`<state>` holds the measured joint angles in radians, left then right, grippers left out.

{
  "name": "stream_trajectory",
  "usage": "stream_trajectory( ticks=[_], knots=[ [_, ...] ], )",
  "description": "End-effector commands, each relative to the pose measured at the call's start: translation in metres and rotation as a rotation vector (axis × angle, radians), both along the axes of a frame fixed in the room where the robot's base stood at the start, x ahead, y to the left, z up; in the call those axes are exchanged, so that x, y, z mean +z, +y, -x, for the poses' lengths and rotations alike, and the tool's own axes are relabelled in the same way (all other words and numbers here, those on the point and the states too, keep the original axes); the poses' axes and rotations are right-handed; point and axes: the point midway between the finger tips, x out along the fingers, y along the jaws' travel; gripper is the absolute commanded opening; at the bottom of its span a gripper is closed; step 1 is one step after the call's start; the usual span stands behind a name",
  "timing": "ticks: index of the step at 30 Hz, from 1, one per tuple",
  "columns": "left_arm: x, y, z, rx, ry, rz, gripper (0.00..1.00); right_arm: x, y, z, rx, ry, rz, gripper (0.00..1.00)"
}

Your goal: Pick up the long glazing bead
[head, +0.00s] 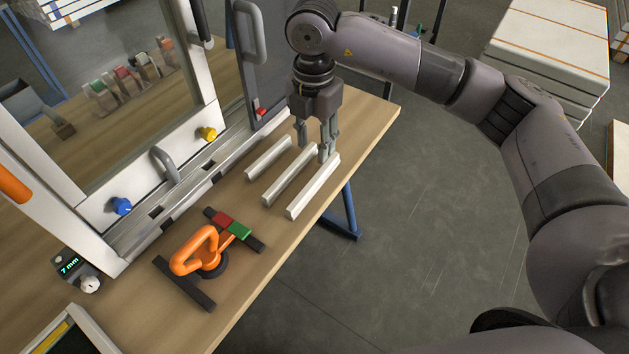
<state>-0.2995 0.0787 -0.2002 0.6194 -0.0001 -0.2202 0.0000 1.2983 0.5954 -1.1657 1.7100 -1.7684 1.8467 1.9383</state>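Three pale glazing beads lie side by side on the wooden bench: a shorter left one (268,157), a middle one (287,178) and a right one (308,194). The middle and right beads look longer than the left one and close to each other in length. My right gripper (314,152) points down at the far ends of the middle and right beads, fingers apart, with nothing seen held. Its fingers hide part of those far ends. I cannot tell whether the fingertips touch a bead. My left gripper is out of view.
A white window frame (92,210) with grey handles stands along the bench's left side. An orange suction lifter (196,249) and red and green blocks (231,224) lie nearer. A small 7 mm display (69,267) sits at the left. Bare bench lies between beads and lifter.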

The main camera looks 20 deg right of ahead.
Motion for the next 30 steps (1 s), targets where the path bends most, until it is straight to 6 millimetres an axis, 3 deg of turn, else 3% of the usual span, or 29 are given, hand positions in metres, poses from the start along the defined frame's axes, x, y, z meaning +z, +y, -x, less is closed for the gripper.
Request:
stream_trajectory(
  ticks=[3, 9, 16, 24, 30],
  knots=[
    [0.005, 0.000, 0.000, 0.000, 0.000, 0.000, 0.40, -0.026, 0.000, 0.001, 0.000, 0.005, 0.000, 0.35],
    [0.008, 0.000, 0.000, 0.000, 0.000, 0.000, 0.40, -0.056, 0.000, 0.000, 0.002, 0.001, -0.002, 0.35],
    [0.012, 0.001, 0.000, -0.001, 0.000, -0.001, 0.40, -0.072, 0.000, -0.001, 0.002, 0.003, -0.002, 0.35],
    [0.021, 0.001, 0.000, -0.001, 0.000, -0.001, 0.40, -0.109, -0.002, -0.005, 0.002, 0.002, -0.005, 0.35],
    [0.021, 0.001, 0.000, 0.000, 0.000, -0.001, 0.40, -0.116, -0.002, -0.006, 0.003, 0.000, -0.004, 0.35]
  ],
)
